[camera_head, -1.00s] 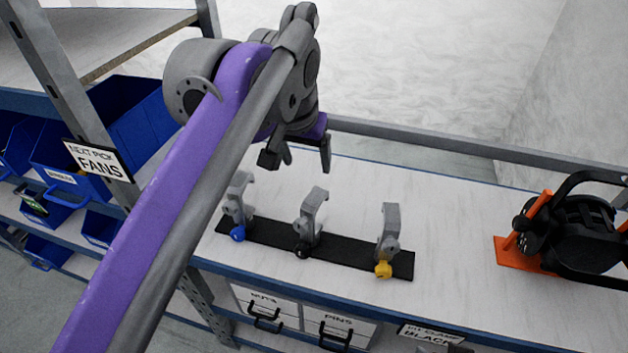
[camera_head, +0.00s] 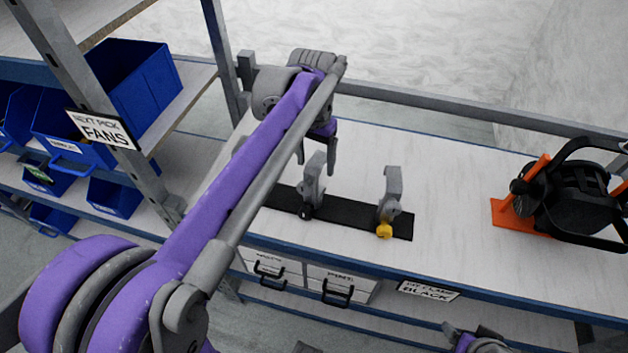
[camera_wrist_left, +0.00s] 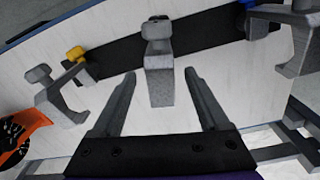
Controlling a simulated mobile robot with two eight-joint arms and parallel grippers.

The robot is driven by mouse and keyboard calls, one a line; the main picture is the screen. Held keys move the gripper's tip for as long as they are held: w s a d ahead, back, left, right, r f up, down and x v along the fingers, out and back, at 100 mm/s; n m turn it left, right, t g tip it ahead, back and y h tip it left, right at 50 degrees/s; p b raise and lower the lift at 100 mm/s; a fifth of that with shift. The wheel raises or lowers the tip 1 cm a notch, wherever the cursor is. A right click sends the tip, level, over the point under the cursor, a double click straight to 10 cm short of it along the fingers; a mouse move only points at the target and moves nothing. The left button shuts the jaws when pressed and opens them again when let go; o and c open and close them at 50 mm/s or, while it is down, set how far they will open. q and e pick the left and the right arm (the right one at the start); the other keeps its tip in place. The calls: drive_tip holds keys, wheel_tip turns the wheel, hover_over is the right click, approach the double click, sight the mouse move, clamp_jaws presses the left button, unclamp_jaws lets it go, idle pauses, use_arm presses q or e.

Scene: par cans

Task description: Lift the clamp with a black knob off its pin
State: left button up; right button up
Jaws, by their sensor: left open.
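The clamp with a black knob (camera_head: 313,185) is grey and stands upright on a black strip (camera_head: 350,218) on the shelf, its dark knob low on the near side. In the left wrist view the clamp (camera_wrist_left: 159,82) lies between my two fingers, with a gap on each side. My left gripper (camera_head: 315,157) is open and empty, its fingertips close to the clamp's upper end. The left wrist view also shows the open fingers (camera_wrist_left: 160,78).
A clamp with a yellow knob (camera_head: 391,190) stands to the right. A clamp with a blue knob (camera_wrist_left: 285,20) shows in the wrist view; my arm mostly hides it in the head view. An orange-and-black device (camera_head: 570,200) stands far right. Blue bins (camera_head: 130,85) are left.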

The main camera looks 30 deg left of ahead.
sight(314, 186)
use_arm(q)
drive_tip(key=f, duration=0.4)
drive_tip(key=shift+s+a+f, duration=0.1)
drive_tip(key=shift+s+f, duration=0.25)
drive_tip(key=shift+s, duration=0.05)
clamp_jaws()
